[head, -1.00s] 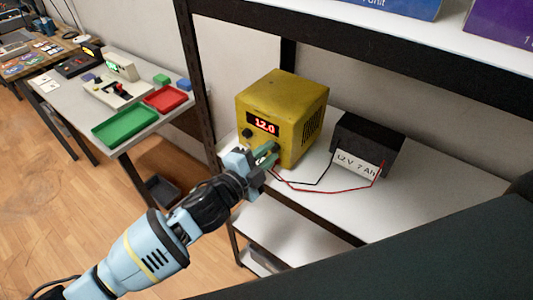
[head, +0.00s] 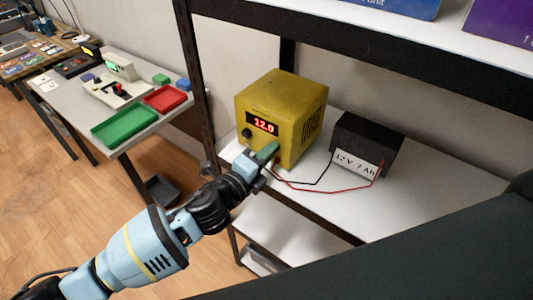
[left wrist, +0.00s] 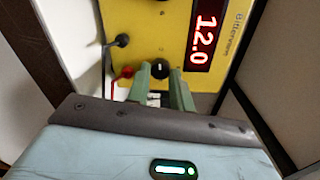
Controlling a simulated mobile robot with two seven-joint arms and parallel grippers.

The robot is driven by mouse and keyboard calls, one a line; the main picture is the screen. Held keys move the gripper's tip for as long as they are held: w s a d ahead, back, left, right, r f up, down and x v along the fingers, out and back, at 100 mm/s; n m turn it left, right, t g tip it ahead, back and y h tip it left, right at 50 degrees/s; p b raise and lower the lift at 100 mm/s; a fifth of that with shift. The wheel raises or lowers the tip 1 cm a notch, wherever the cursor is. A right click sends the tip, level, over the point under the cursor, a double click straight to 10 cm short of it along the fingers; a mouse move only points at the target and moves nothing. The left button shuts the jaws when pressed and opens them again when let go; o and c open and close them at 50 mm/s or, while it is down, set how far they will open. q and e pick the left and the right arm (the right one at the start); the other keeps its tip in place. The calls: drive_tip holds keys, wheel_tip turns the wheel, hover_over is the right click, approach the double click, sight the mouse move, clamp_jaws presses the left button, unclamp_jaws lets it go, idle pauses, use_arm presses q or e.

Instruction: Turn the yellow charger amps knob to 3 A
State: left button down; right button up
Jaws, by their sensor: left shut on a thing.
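The yellow charger (head: 285,100) stands on the shelf, its red display (head: 262,123) reading 12.0. In the left wrist view the charger (left wrist: 150,20) appears turned on its side. One black knob (head: 246,133) is left of the display and clear of my gripper. My left gripper (head: 270,151) is at the lower part of the front panel. In the left wrist view its green fingers (left wrist: 160,82) are on either side of another black knob (left wrist: 158,69), shut on it. The knob's pointer and scale cannot be read. My right gripper is not in view.
Red and black leads (head: 305,190) run from the charger's front to a black battery (head: 367,145) at the right. In the left wrist view a red plug (left wrist: 127,72) sits close beside the fingers. A dark shelf post (head: 195,90) stands left of the charger.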

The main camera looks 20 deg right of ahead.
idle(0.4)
use_arm(q)
drive_tip(key=c, duration=1.2)
unclamp_jaws()
drive_tip(key=shift+c, duration=0.2)
drive_tip(key=v, duration=0.7)
drive_tip(key=shift+s+a, duration=0.25)
drive_tip(key=shift+a, duration=0.05)
drive_tip(key=shift+r, duration=0.1)
